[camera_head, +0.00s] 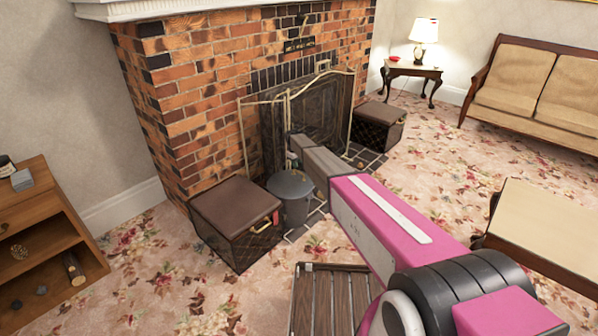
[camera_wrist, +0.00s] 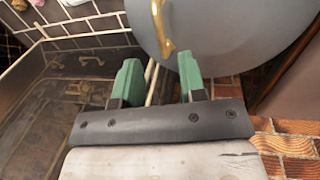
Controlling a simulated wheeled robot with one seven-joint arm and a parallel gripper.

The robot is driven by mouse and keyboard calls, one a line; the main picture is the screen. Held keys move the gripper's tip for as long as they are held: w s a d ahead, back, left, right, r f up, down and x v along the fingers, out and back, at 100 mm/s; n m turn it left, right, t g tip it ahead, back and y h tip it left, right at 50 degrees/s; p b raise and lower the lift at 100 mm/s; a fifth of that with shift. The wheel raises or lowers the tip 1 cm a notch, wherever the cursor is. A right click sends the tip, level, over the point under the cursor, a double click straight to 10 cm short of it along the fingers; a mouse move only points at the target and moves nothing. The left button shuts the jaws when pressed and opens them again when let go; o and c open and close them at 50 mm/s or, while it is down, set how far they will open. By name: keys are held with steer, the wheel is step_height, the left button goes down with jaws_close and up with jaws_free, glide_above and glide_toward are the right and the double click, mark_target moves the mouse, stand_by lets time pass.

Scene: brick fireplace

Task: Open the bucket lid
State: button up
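The grey metal bucket (camera_head: 294,207) stands on the hearth in front of the fireplace, with its flat round lid (camera_head: 289,183) lying on top, apparently closed. In the wrist view the lid (camera_wrist: 225,35) fills the upper right, and its curved brass handle (camera_wrist: 160,28) is at the top centre. My gripper (camera_wrist: 160,70) is open, its two green fingers apart with no object held. The handle lies beyond the fingertips, roughly in line with the gap.
The fireplace screen (camera_head: 333,105) with brass edging stands close behind the bucket. A brown box (camera_head: 236,222) is just left of the bucket, and another box (camera_head: 378,126) stands farther right. A slatted wooden piece (camera_head: 325,300) lies in front.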

steer(key=f, duration=0.4)
steer(key=w+d+f, duration=0.1)
steer(key=f, duration=0.1)
steer(key=shift+f, duration=0.35)
jaws_close()
